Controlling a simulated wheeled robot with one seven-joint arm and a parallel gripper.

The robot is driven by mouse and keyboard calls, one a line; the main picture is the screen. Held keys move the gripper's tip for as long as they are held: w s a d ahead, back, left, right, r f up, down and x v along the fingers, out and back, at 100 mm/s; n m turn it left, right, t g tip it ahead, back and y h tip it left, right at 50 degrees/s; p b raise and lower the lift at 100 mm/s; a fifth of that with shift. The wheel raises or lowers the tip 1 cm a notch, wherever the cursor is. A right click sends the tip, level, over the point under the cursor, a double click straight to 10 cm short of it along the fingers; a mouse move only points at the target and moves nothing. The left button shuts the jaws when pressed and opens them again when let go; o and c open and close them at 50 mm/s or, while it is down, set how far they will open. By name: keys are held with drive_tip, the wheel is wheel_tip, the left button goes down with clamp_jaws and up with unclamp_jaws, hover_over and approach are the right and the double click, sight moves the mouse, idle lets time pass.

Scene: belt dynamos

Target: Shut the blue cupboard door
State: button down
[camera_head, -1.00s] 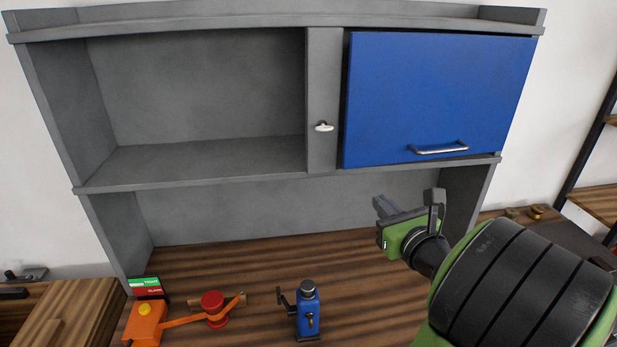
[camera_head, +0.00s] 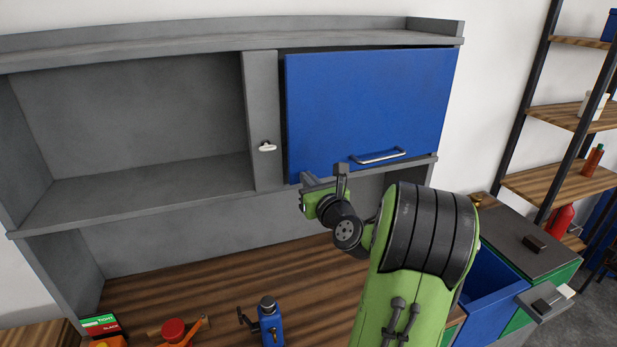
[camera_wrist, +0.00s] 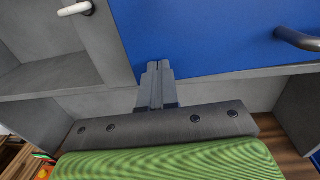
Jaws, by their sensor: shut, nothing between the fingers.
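The blue cupboard door (camera_head: 365,105) fills the right bay of the grey wall cupboard, with a metal bar handle (camera_head: 378,156) low on it. It looks almost in line with the cupboard front, with a dark gap along its left edge; I cannot tell if it is fully shut. My gripper (camera_head: 306,179) is shut and empty, just below the door's lower left corner. In the wrist view, the closed fingertips (camera_wrist: 158,66) are at the lower edge of the blue door (camera_wrist: 200,35); contact is unclear. Part of the door handle (camera_wrist: 298,39) shows at right.
The grey cupboard (camera_head: 262,120) has an open, empty left bay and a small white knob (camera_head: 267,146) on its divider. A blue device (camera_head: 270,325) and a red object (camera_head: 173,331) stand on the wooden worktop (camera_head: 215,295). A shelf rack (camera_head: 560,117) stands at right.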

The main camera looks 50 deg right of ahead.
idle(0.3)
drive_tip(key=p+x, duration=0.4)
drive_tip(key=shift+w+r, duration=0.1)
drive_tip(key=shift+r, duration=0.2)
drive_tip(key=shift+a, duration=0.1)
